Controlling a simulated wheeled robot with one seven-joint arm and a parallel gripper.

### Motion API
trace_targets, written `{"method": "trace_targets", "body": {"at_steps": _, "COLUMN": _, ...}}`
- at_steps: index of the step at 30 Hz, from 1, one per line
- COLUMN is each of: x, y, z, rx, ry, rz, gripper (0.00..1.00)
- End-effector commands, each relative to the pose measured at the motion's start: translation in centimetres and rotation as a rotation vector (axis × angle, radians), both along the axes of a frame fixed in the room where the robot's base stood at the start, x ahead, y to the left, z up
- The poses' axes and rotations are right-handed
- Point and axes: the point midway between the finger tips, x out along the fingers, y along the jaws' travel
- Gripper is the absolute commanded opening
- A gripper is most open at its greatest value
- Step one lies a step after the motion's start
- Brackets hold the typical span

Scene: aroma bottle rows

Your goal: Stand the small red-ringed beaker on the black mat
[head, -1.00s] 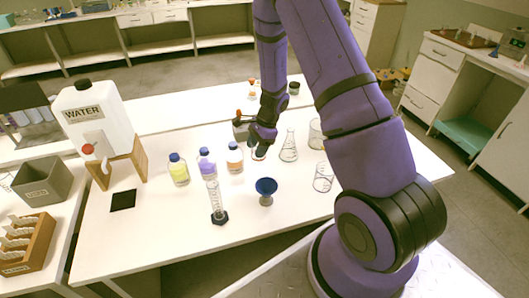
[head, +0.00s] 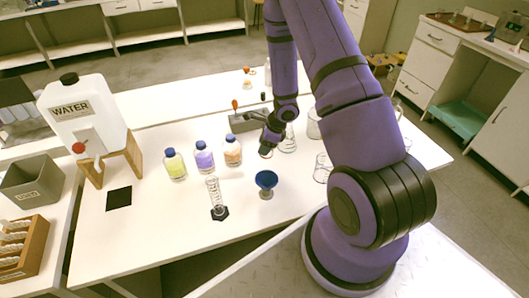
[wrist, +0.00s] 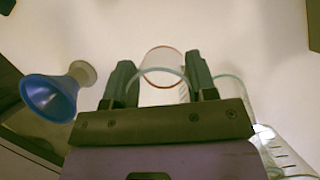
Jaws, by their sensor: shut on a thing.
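The small clear beaker with a red ring (wrist: 161,93) is between the two dark fingers of my gripper (wrist: 160,82) in the wrist view, and the fingers are shut on it. In the head view my gripper (head: 267,147) is above the white table, behind the blue funnel and right of the orange bottle. The beaker is only a small shape under the fingers there. The black mat (head: 119,198) lies flat and bare at the table's left, well away from my gripper.
A water container (head: 84,115) on a wooden stand is behind the mat. Clear glassware (head: 322,168) stands to the right.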

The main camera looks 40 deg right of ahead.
Motion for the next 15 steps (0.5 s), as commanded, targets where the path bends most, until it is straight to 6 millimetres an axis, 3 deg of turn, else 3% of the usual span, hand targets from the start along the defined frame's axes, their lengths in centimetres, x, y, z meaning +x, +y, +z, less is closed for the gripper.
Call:
{"method": "trace_targets", "body": {"at_steps": 9, "x": 0.0, "y": 0.0, "z": -3.6, "rx": 0.0, "ry": 0.002, "rz": 0.001, "gripper": 0.29}}
{"method": "trace_targets", "body": {"at_steps": 15, "x": 0.0, "y": 0.0, "z": -4.0, "rx": 0.0, "ry": 0.0, "rz": 0.001, "gripper": 0.29}}
